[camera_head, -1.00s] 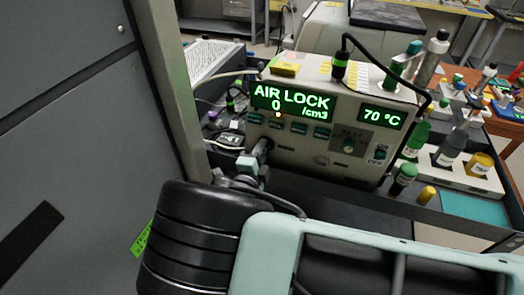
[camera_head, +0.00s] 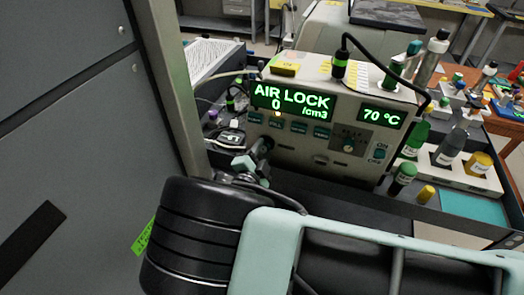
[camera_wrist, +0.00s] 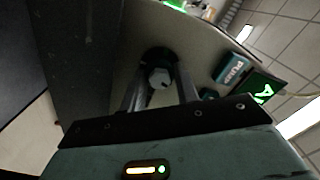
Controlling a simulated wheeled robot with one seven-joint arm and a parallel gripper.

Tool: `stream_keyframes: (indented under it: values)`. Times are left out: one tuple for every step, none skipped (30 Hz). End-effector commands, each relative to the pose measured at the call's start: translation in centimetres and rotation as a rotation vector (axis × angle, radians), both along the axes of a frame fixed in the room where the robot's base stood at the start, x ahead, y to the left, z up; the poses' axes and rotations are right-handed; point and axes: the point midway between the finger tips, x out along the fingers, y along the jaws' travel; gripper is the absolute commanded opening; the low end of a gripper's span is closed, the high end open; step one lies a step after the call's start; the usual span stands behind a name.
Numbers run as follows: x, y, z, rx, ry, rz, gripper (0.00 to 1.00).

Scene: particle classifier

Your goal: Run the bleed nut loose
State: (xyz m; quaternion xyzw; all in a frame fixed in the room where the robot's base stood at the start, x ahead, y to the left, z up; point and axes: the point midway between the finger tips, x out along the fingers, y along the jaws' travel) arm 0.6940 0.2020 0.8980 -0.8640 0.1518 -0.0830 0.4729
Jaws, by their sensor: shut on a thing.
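The bleed nut (camera_wrist: 160,77) shows in the wrist view as a small grey faceted end in a round dark fitting on the instrument's pale front panel. My gripper (camera_wrist: 159,88) is shut on it, with one finger on each side. In the head view my gripper (camera_head: 250,163) reaches the lower left of the instrument (camera_head: 300,155), and its fingers mostly hide the nut. The instrument's main display (camera_head: 293,102) reads "AIR LOCK 0 /cm3", and a smaller display (camera_head: 382,116) reads "70 °C".
A grey panel (camera_head: 75,130) stands close on the left. A teal PUMP button (camera_wrist: 233,68) is near the nut in the wrist view. An ON/OFF switch (camera_head: 380,153) is on the instrument's right. Bottles, including a green-capped one (camera_head: 403,177), stand at the right.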

Motion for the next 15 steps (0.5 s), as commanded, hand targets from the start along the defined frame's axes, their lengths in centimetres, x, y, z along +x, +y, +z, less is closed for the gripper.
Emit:
stream_keyframes:
  values:
    - [0.32, -0.30, 0.27, -0.001, -0.007, -0.005, 0.08]
    - [0.32, -0.30, 0.27, -0.001, -0.007, -0.005, 0.08]
    - [0.32, -0.29, 0.28, -0.001, -0.007, -0.005, 0.08]
    - [0.32, -0.30, 0.29, -0.001, -0.007, -0.005, 0.08]
    - [0.33, -0.30, 0.29, -0.001, -0.007, -0.005, 0.33]
    - [0.31, -0.29, 0.27, -0.001, -0.007, -0.005, 0.44]
    - [0.28, -0.27, 0.25, -0.001, -0.007, -0.005, 0.53]
    - [0.25, -0.25, 0.24, 0.000, -0.006, -0.005, 0.53]
    - [0.23, -0.22, 0.20, -0.001, -0.005, -0.004, 0.53]
    - [0.20, -0.20, 0.18, -0.001, -0.005, -0.004, 0.53]
    - [0.19, -0.18, 0.16, 0.000, -0.005, -0.003, 0.53]
    - [0.16, -0.16, 0.15, 0.001, -0.004, -0.004, 0.53]
    - [0.15, -0.15, 0.13, 0.001, -0.004, -0.003, 0.53]
    - [0.13, -0.14, 0.13, 0.001, -0.004, -0.003, 0.53]
    - [0.11, -0.12, 0.11, 0.001, -0.003, -0.002, 0.53]
